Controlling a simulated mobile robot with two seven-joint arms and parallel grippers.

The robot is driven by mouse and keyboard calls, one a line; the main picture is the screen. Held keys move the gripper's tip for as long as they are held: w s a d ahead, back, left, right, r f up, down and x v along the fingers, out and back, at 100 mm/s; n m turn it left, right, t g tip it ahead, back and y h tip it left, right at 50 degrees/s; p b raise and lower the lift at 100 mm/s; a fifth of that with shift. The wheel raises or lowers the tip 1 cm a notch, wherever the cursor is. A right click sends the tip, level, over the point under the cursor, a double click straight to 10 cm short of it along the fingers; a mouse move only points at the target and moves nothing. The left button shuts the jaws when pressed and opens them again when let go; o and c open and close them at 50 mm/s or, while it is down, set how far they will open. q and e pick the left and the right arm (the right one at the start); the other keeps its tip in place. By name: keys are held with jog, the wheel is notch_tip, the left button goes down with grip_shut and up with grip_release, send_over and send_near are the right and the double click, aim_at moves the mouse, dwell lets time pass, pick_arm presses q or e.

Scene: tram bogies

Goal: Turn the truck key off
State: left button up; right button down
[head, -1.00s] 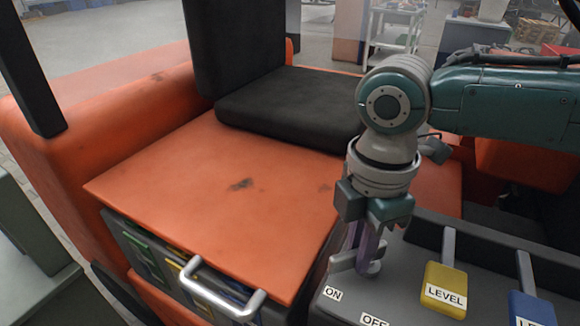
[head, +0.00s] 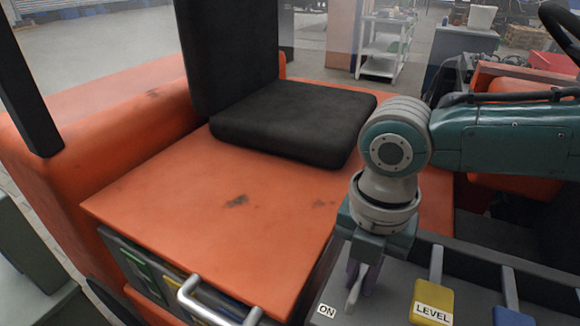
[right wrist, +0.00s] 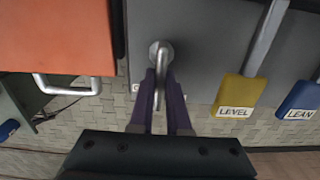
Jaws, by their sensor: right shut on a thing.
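The grey metal truck key (head: 353,292) sits on the dark control panel (head: 395,283), near the white ON label (head: 326,310). My right gripper (head: 362,280) points down over the panel with its purple fingers on either side of the key's bar. In the right wrist view the key (right wrist: 159,52) has a round base, and its bar runs back between the two finger tips of the right gripper (right wrist: 160,86), which is shut on it. The OFF label is not visible in the head view now. My left gripper is not in view.
A yellow LEVEL lever (head: 432,301) stands just right of the key, with a blue lever (head: 513,314) beyond it. The orange truck body (head: 215,215) with a silver handle (head: 215,305) lies left. A black seat (head: 295,120) is behind.

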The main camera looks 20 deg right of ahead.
aim_at(362, 277)
jog(key=shift+n, duration=0.3)
jog(key=c, duration=0.9)
grip_release()
notch_tip(362, 277, up, 10)
jog(key=shift+p, duration=0.3)
